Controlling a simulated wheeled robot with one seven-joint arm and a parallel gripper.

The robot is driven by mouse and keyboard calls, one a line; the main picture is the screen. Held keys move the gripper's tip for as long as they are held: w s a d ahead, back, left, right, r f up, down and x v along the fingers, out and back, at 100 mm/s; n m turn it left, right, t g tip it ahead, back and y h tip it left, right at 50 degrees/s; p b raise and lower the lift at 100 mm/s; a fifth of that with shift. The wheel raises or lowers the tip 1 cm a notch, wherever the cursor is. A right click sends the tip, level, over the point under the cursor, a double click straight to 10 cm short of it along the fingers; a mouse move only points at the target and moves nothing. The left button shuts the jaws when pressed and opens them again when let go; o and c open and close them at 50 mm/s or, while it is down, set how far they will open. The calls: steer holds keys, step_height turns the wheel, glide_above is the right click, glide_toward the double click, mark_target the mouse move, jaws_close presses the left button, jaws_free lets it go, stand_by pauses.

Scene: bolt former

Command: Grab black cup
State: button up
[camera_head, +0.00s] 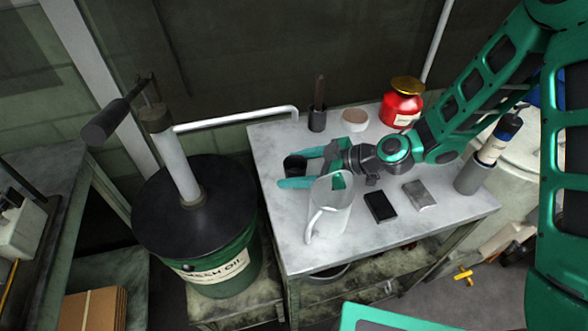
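A small black cup (294,165) is at the left part of the grey table top (272,140). My gripper (292,169) reaches in from the right, with its two teal fingers on either side of the cup. The fingers are apart with the cup between them. I cannot tell whether both fingers touch it or whether it is lifted. The fingers hide part of the cup. A second dark cup (317,121), with a stick-like tool standing in it, is farther back on the table.
A white pitcher (328,208) stands close in front of my gripper. A black block (380,206) and a grey block (419,194) lie to its right. A red can (401,106) and a pale bowl (355,120) stand behind. A green oil drum (222,265) is left of the table.

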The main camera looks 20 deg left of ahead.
steer(key=c, duration=1)
